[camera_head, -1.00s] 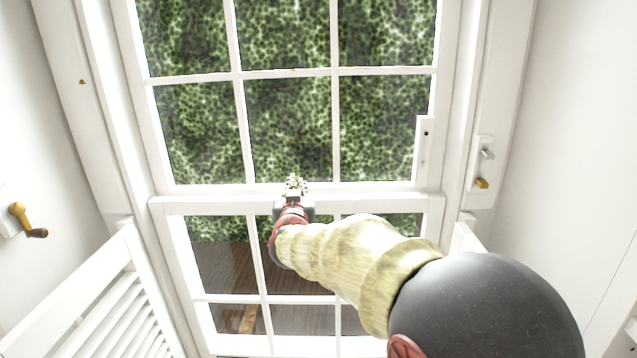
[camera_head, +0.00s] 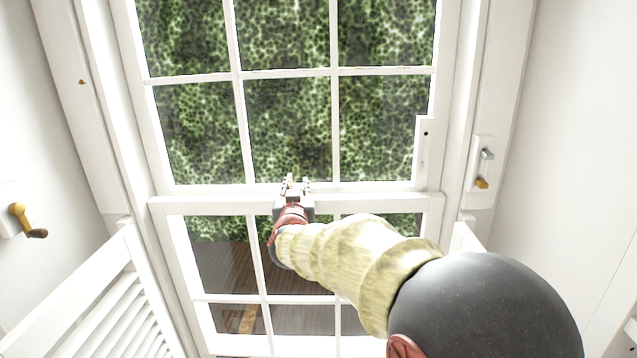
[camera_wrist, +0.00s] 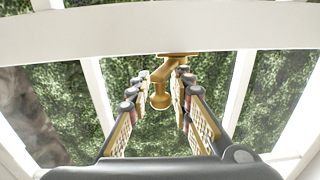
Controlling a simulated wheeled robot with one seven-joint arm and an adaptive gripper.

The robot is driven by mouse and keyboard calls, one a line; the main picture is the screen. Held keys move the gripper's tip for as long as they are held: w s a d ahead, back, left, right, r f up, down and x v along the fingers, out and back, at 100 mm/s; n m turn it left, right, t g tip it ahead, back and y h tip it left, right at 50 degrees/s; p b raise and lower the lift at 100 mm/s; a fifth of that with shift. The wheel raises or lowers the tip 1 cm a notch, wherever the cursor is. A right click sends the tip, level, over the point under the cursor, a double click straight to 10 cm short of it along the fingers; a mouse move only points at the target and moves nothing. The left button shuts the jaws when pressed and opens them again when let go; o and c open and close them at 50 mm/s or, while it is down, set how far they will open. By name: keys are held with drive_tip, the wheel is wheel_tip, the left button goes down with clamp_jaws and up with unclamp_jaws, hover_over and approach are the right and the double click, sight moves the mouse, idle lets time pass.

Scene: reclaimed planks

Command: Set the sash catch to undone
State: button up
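The sash catch (camera_wrist: 160,98) is a brass lever with a round knob, mounted on the white meeting rail (camera_head: 380,200) of the window. In the wrist view its knob hangs towards me and slightly left of its mount. My gripper (camera_head: 297,184) is at the middle of this rail, and its fingers stand apart. In the wrist view my gripper (camera_wrist: 162,82) is open, with one finger on each side of the catch and visible gaps to the knob. In the head view the catch is hidden or too small to make out.
A brass crank (camera_head: 22,218) is on the left wall. A switch plate (camera_head: 481,165) with a grey and a brass lever is on the right frame. A louvred shutter (camera_head: 115,310) stands at lower left. Window panes and glazing bars surround my gripper.

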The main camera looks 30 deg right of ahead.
drive_tip(key=shift+o, duration=0.5)
drive_tip(key=shift+a, duration=0.1)
drive_tip(key=v, duration=1.2)
drive_tip(key=shift+s+d, duration=0.25)
